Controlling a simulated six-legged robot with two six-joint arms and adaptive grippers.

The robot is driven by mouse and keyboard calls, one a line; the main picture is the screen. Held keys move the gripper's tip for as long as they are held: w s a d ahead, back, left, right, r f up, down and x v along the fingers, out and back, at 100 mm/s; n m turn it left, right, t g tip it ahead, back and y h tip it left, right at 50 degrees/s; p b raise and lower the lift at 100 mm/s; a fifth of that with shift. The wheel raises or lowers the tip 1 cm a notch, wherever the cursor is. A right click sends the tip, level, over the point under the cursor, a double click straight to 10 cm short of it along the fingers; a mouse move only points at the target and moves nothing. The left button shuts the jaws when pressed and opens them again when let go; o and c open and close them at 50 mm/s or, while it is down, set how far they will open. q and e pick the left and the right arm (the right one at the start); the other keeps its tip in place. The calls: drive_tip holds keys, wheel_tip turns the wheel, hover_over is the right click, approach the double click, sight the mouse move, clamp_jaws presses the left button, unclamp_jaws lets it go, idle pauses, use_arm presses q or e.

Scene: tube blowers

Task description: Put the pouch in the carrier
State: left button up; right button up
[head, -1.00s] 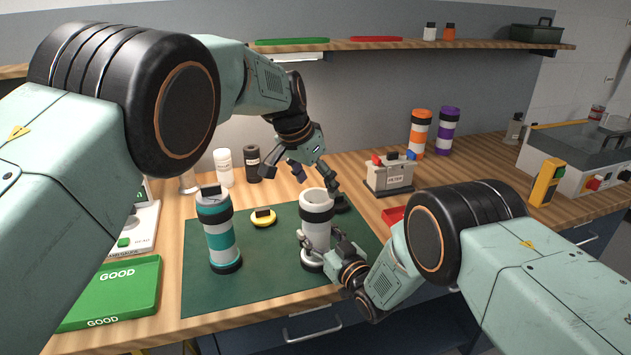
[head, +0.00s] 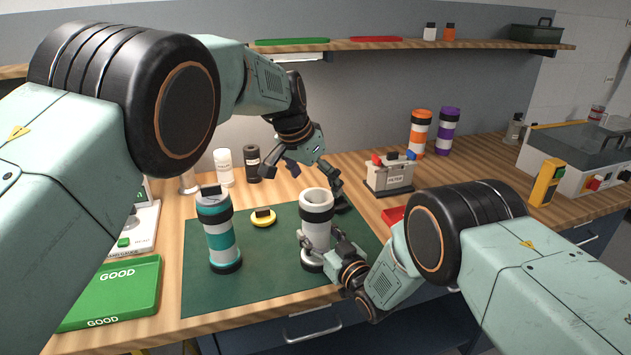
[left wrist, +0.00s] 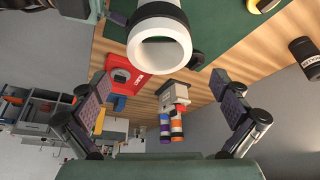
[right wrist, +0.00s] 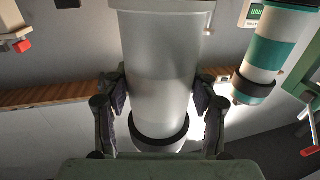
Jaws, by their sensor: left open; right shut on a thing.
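The white carrier (head: 316,232), a tube with black bands, stands upright on the green mat with its top open. My right gripper (head: 322,244) is shut around its side; in the right wrist view the fingers hold the white tube (right wrist: 160,75) from both sides. My left gripper (head: 316,180) is open just above the carrier's mouth, its fingers spread and nothing between them. The left wrist view shows the open mouth (left wrist: 160,52) beyond the fingers, pale inside. I cannot make out a pouch in any view; whether one lies deep in the carrier is hidden.
A teal-banded carrier (head: 221,235) stands on the mat (head: 250,280), left of the white one. A yellow-and-black round piece (head: 263,217) lies behind them. A green GOOD tray (head: 115,290) is at left, a small grey device (head: 390,176) at back right.

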idle(0.5)
use_arm(q)
drive_tip(key=v, duration=1.2)
use_arm(e)
drive_tip(key=o, duration=1.4)
drive_tip(key=v, duration=1.2)
